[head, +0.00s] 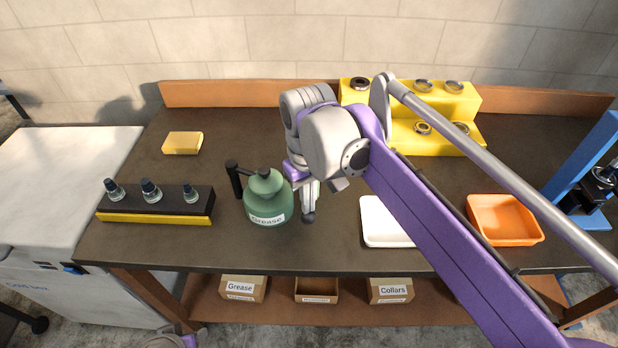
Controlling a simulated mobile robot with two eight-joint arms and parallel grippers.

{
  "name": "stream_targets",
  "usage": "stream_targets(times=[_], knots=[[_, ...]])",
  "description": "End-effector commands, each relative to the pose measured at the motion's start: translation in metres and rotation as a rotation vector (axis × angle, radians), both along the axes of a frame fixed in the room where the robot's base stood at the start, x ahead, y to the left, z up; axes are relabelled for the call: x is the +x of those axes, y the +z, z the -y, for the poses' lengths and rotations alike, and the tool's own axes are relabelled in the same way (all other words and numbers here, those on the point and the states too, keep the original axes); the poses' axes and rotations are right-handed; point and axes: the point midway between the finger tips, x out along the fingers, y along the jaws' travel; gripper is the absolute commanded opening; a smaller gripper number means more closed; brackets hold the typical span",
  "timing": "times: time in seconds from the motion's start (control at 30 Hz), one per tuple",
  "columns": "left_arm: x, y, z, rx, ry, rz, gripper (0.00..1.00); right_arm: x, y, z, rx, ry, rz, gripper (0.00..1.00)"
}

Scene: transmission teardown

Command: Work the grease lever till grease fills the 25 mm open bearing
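The green grease pot (267,199), labelled "Grease", stands upright near the bench's front edge. A black upright post with a short arm (235,180) is at its left side. A dark rod with a ball end (308,216) shows at its right, below my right gripper (307,190). My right gripper points down beside the pot; its wrist hides most of the fingers, so their opening and any contact cannot be told. Several ring-shaped bearings, one of them dark (359,84), sit on the yellow stepped stand (455,146). I cannot tell which is the 25 mm open bearing.
A white tray (378,226) and an orange bin (505,218) lie to the right, partly near my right arm. A blue press (585,165) is at the far right.

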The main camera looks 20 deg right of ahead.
Motion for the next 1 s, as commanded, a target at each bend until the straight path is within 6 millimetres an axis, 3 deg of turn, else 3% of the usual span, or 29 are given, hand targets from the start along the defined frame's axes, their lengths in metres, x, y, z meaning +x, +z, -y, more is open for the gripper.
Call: stream_targets(times=[0.57, 1.0], knots=[[0.000, 0.002, 0.000, 0.000, 0.000, 0.001, 0.50, 0.000, 0.000, 0.000, 0.000, 0.000, 0.001, 0.00], [0.013, 0.057, 0.000, 0.000, 0.000, 0.025, 0.50, 0.001, 0.066, 0.000, 0.000, 0.000, 0.003, 0.00]])
